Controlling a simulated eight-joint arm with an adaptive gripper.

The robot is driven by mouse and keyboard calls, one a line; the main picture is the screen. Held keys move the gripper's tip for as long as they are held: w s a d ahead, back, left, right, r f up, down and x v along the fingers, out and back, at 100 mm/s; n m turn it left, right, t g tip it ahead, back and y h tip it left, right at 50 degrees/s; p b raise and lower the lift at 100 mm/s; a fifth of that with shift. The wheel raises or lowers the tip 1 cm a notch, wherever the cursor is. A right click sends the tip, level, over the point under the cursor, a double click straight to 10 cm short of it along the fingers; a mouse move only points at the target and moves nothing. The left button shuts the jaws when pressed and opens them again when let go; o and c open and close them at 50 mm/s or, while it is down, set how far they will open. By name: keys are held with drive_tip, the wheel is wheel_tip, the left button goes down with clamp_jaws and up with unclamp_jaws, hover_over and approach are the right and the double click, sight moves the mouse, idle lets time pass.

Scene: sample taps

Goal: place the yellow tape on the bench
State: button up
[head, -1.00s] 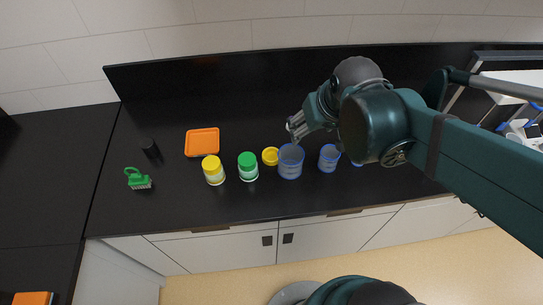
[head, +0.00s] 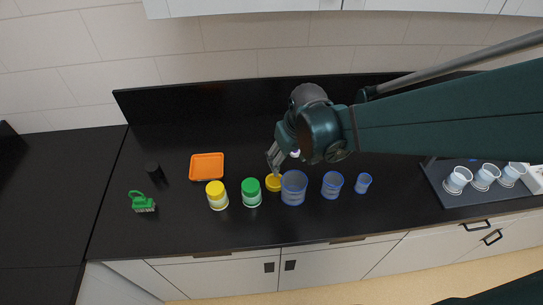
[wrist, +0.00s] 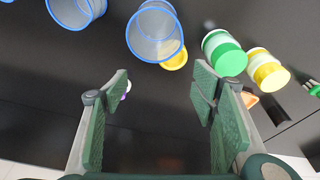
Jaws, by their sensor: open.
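The yellow tape (head: 274,184) is a small yellow roll lying on the black bench (head: 230,226), between the green-lidded jar (head: 251,192) and the largest blue-rimmed beaker (head: 294,188). In the wrist view the tape (wrist: 175,61) is partly hidden behind that beaker. My gripper (head: 272,160) is just behind the tape in the head view, apart from it as far as I can see. In the wrist view my gripper (wrist: 161,88) has its fingers wide apart, with nothing held and dark bench surface between them.
A yellow-lidded jar (head: 217,195), an orange tray (head: 207,167), a black cylinder (head: 154,172) and a green brush (head: 142,202) are to the left. Smaller beakers (head: 332,185) (head: 363,183) are to the right. A small whitish-purple thing (wrist: 126,88) lies near my left finger.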

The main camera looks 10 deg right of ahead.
drive_tip(key=n+g, duration=0.1)
approach(274, 183)
drive_tip(key=shift+d+r, duration=0.1)
drive_tip(key=shift+r, duration=0.55)
drive_tip(key=shift+f, duration=0.1)
drive_tip(key=shift+w+f, duration=0.15)
drive_tip(key=shift+f, duration=1.05)
drive_tip(key=shift+f, duration=0.15)
drive_tip(key=shift+w+a+f, duration=0.1)
drive_tip(key=shift+w+f, duration=0.1)
drive_tip(key=shift+f, duration=1)
drive_tip(key=shift+w+a+f, duration=0.15)
drive_tip(key=shift+w+f, duration=0.05)
drive_tip(key=shift+f, duration=1)
drive_tip(key=shift+c, duration=0.6)
drive_tip(key=c, duration=0.9)
drive_tip(key=shift+r, duration=0.1)
